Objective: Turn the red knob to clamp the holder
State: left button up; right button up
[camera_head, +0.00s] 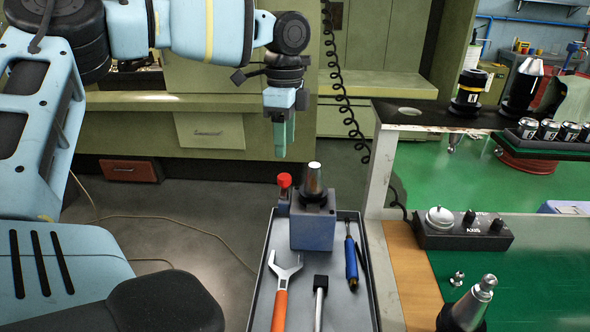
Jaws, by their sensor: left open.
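The red knob (284,180) sits on a short dark lever at the left side of the holder (313,226). The holder is a blue-grey block with a metallic tapered piece (313,180) standing upright in its top. It stands at the far end of a grey tray (257,290). My left gripper (281,155) points down above and behind the knob in the picture, apart from it. Its fingers overlap from this angle, and nothing shows between them. My right gripper is not in the view.
An orange-handled wrench (280,310), a black-headed tool (320,295) and a blue-handled tool (351,262) lie in the tray. A control box (460,232) and a tapered tool holder (470,305) stand to the right. A coiled cable (338,80) hangs behind.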

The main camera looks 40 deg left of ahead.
aim_at(285, 175)
pick_arm(q)
jog(key=shift+s+f, duration=0.1)
jog(key=shift+f, duration=0.15)
notch_tip(285, 175, down, 7)
jog(key=shift+f, duration=0.2)
jog(key=c, duration=1)
